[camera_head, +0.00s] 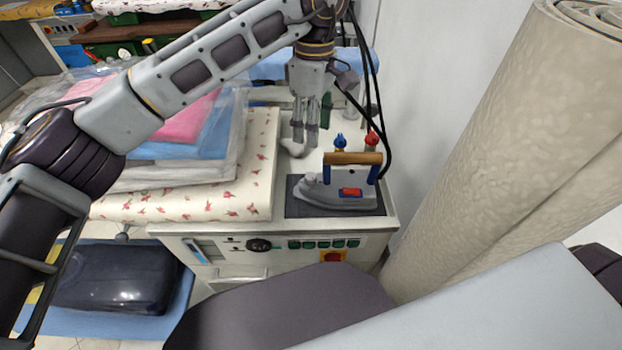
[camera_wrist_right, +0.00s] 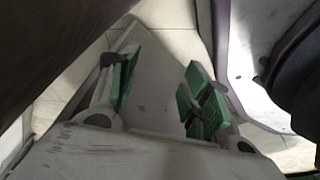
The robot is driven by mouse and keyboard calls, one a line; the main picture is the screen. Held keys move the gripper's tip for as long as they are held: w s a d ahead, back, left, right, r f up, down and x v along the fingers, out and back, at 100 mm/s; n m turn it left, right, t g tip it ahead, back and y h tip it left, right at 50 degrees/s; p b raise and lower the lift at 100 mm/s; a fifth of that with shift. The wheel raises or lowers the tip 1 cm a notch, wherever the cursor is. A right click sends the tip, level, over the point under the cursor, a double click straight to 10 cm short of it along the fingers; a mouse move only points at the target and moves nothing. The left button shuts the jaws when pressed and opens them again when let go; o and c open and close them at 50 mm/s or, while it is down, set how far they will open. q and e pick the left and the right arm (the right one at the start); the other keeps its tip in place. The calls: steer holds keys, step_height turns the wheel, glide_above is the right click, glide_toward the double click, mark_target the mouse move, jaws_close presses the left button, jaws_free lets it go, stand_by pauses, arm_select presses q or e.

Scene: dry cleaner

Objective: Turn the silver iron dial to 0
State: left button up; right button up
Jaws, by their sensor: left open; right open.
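The silver iron (camera_head: 335,194) with a wooden handle (camera_head: 356,158) rests on a dark pad (camera_head: 292,207) on the pressing table. A red part shows on its side. A black round dial (camera_head: 259,245) is on the front panel of the table; its markings are too small to read. My left gripper (camera_head: 305,138) is open and points down above the table, behind the iron and apart from it. My right gripper (camera_wrist_right: 155,92) is open and empty in the right wrist view, with green finger pads above a pale floor; it does not show in the head view.
Folded pink and blue bagged clothes (camera_head: 190,122) lie on the floral table cover (camera_head: 245,195) at left. Green buttons (camera_head: 324,244) and a red switch (camera_head: 333,256) are on the front panel. A rolled beige carpet (camera_head: 500,140) stands close at right. Blue and red valves (camera_head: 371,139) stand behind the iron.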

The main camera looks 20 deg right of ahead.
mark_target(311, 175)
arm_select(q)
steer(key=shift+f, duration=0.15)
arm_select(e)
steer(key=shift+w, duration=0.15)
arm_select(q)
steer(key=shift+f, duration=0.1)
steer(key=f, duration=0.5)
steer(key=f+b, duration=0.1)
steer(key=f, duration=0.5)
steer(key=shift+s+a+f, duration=0.15)
steer(key=shift+s+a, duration=0.05)
steer(key=shift+f, duration=1.15)
arm_select(e)
steer(key=shift+w+a+r, duration=0.25)
steer(key=shift+a+r, duration=0.1)
steer(key=shift+r, duration=0.15)
steer(key=shift+w+a+r, duration=0.25)
steer(key=shift+a+r, duration=0.1)
steer(key=shift+r, duration=0.15)
arm_select(q)
steer(key=shift+c, duration=0.5)
steer(key=c, duration=0.7)
steer(key=shift+c, duration=1.3)
arm_select(e)
steer(key=shift+w+d, duration=0.15)
steer(key=shift+w, duration=0.4)
